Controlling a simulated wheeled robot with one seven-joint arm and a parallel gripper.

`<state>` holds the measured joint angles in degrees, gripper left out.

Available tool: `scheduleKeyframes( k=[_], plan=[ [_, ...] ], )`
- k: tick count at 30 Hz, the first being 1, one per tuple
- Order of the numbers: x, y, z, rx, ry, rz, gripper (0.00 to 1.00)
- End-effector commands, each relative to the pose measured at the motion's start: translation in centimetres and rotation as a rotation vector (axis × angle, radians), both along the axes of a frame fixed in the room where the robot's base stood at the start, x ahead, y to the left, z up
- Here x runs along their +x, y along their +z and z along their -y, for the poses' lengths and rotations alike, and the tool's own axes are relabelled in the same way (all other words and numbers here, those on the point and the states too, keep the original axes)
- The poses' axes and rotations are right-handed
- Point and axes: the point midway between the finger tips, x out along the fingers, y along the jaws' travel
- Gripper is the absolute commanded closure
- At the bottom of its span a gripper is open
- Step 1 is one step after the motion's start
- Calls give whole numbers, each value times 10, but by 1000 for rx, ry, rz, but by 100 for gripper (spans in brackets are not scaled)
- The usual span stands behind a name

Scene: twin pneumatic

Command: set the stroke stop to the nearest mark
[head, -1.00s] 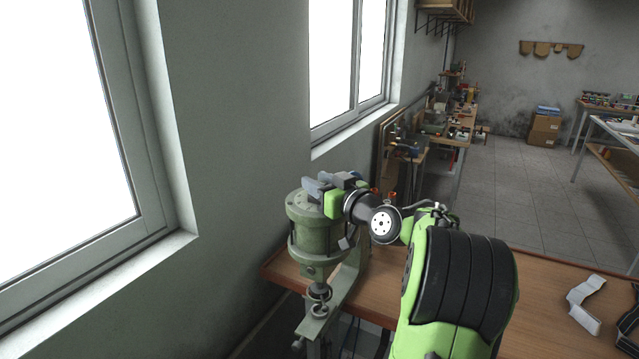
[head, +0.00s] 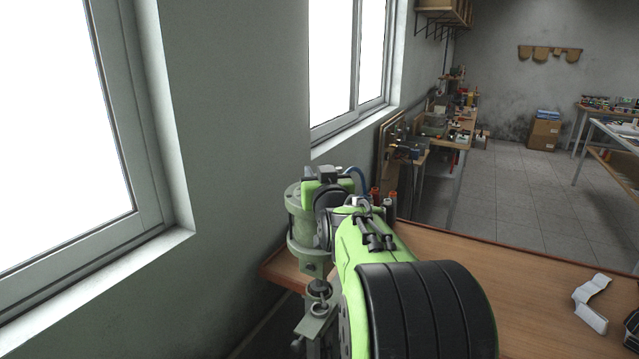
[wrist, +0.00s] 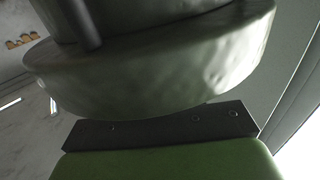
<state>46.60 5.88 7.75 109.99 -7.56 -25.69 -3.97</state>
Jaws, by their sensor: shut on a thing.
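A grey-green pneumatic cylinder unit (head: 299,222) with a wide flange stands upright on a bracket at the left end of the wooden bench. My gripper (head: 326,178) is at the top of this unit in the head view, shut on a part there that I take to be the stroke stop. The held part and the marks are hidden by my gripper and arm. The wrist view shows the rounded metal flange of the unit (wrist: 150,75) very close, above a dark plate and the green body of my gripper. The fingertips cannot be made out there.
Orange-capped fittings (head: 376,193) stand just right of the unit. The wall and window (head: 60,120) are close on the left.

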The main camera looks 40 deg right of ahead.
Motion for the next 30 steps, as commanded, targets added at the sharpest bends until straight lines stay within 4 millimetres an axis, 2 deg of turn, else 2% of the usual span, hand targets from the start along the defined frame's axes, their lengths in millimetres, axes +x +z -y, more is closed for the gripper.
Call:
scheduleKeyframes(
  k=[3,21,30],
  plan=[
    [4,-2,-6,-1,-93,3,95],
    [5,0,-2,3,-652,-5,95],
    [3,1,-1,2,-840,-7,95]
  ],
)
